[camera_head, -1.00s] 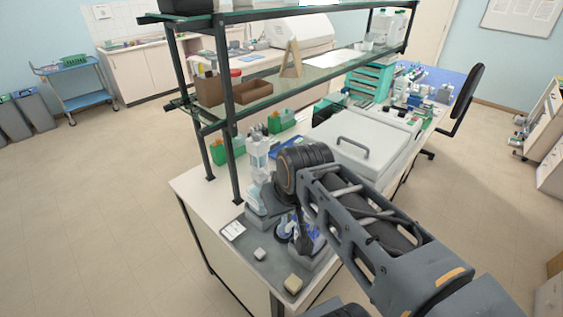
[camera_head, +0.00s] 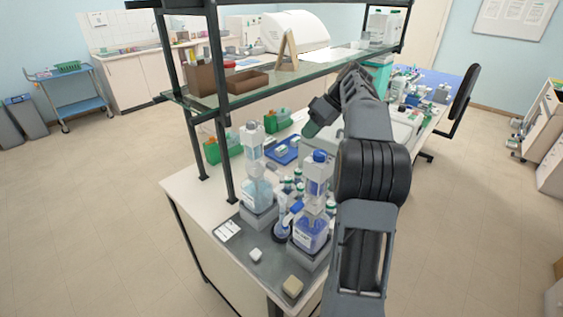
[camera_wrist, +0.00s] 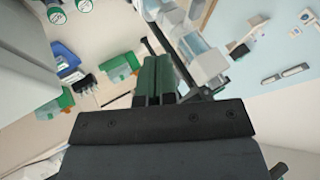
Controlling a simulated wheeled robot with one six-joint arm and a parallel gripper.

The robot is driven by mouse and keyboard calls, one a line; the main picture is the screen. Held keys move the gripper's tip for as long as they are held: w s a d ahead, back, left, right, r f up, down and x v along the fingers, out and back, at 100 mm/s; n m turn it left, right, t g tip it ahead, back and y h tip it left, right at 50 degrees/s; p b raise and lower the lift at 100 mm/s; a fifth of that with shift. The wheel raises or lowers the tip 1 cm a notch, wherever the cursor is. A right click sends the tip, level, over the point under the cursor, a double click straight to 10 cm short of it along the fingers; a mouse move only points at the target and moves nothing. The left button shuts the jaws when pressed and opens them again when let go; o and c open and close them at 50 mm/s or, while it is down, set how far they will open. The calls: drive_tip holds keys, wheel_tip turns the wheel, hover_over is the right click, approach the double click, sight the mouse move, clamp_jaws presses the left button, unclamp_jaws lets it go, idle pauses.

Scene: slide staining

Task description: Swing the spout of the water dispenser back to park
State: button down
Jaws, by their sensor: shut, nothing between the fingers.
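Two bottle-top dispensers stand on the grey mat at the near end of the bench. The left dispenser (camera_head: 257,195) holds pale, water-like liquid; the right dispenser (camera_head: 311,232) holds blue liquid. I cannot read the labels for certain, and neither spout's position is clear. My gripper (camera_head: 312,128) is in the air behind and above the right dispenser, apart from both. In the wrist view its green fingers (camera_wrist: 154,75) are shut with nothing between them.
A dark shelf post (camera_head: 222,130) rises close to the left dispenser, with a glass shelf (camera_head: 225,98) above. Green racks (camera_head: 278,121) and a blue tray (camera_head: 285,152) lie behind.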

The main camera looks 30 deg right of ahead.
sight(271, 169)
drive_tip(key=a+f+p, duration=0.1)
drive_tip(key=a+f, duration=0.6)
drive_tip(key=a, duration=0.2)
drive_tip(key=shift+f, duration=0.1)
idle(0.3)
drive_tip(key=shift+s+a+b, duration=0.35)
drive_tip(key=shift+a+b, duration=0.05)
drive_tip(key=shift+b, duration=0.05)
